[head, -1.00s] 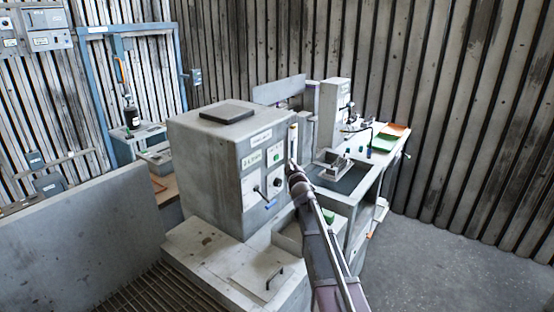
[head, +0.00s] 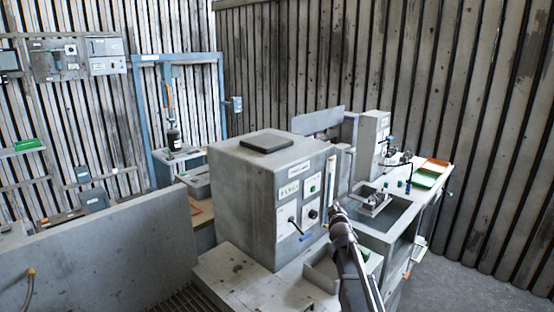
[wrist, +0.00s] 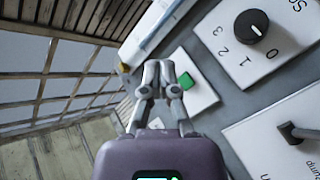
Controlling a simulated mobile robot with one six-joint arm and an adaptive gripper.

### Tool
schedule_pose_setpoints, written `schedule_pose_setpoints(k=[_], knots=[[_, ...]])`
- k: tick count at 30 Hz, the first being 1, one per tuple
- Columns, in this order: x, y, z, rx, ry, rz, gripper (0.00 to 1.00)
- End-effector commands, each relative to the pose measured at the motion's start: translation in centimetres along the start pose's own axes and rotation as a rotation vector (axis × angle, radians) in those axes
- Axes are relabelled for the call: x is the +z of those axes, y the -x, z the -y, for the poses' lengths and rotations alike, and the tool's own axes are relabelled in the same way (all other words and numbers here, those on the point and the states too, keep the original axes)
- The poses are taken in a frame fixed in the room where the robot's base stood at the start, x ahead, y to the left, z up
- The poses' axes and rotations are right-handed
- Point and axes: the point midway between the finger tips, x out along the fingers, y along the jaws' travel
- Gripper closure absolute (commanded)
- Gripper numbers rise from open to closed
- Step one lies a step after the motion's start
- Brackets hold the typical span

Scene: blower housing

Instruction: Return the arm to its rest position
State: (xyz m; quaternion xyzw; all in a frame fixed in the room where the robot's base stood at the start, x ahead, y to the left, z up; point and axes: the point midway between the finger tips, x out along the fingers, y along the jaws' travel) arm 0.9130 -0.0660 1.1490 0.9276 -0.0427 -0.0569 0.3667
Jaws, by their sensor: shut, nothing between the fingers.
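My gripper (wrist: 158,72) is shut and empty in the wrist view, its two fingertips together. They show in front of a grey machine's control panel, near a green button (wrist: 186,81); I cannot tell the gap to the panel. In the head view my arm (head: 350,255) reaches up from the bottom edge to the right front of that grey machine (head: 252,190). The gripper's tips are small and hard to make out there.
The panel carries a black dial (wrist: 250,27) and a grey lever (wrist: 290,132), close to my gripper. A workbench with coloured trays (head: 428,178) stands behind at the right. A low grey wall (head: 110,255) stands at the left. Open floor (head: 450,292) shows at lower right.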

Motion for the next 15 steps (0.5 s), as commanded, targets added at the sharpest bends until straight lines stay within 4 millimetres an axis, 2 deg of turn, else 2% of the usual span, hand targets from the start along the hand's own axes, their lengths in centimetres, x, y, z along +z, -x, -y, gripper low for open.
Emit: schedule_pose_setpoints(k=[1,8,15], knots=[[0.9,1.2,0.4,-0.01,-0.027,0.05,1.0],[5.5,6.0,2.7,-0.081,-0.165,0.323,1.0],[9.6,12.7,6.1,-0.187,-0.297,0.611,1.0]])
